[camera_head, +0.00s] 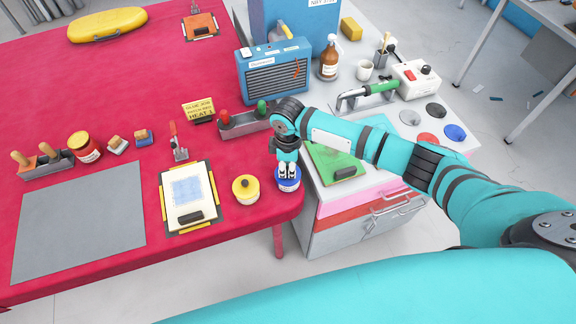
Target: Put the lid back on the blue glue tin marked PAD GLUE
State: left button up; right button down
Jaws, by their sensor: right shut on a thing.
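The blue glue tin (288,186) stands near the front right corner of the red table, a pale label band on its side. My right gripper (288,174) points down directly over the tin, shut on what looks like its lid. The fingers and wrist hide most of the lid and the tin's top, so I cannot tell whether the lid is seated or tilted. My left gripper is not in view.
A clipboard (212,189) and a grey mat (80,222) lie left of the tins. A toggle clamp (178,150), a tool rack (244,125) and a blue radio (274,74) stand behind. A drawer cabinet (340,238) adjoins the table at right.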

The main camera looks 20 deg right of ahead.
dwell(0.3)
jog(key=c, duration=0.7)
grip_release()
notch_tip(320, 180, up, 5)
jog(key=p, duration=0.5)
jog(key=shift+r+p, duration=0.75)
jog(key=shift+r, duration=0.25)
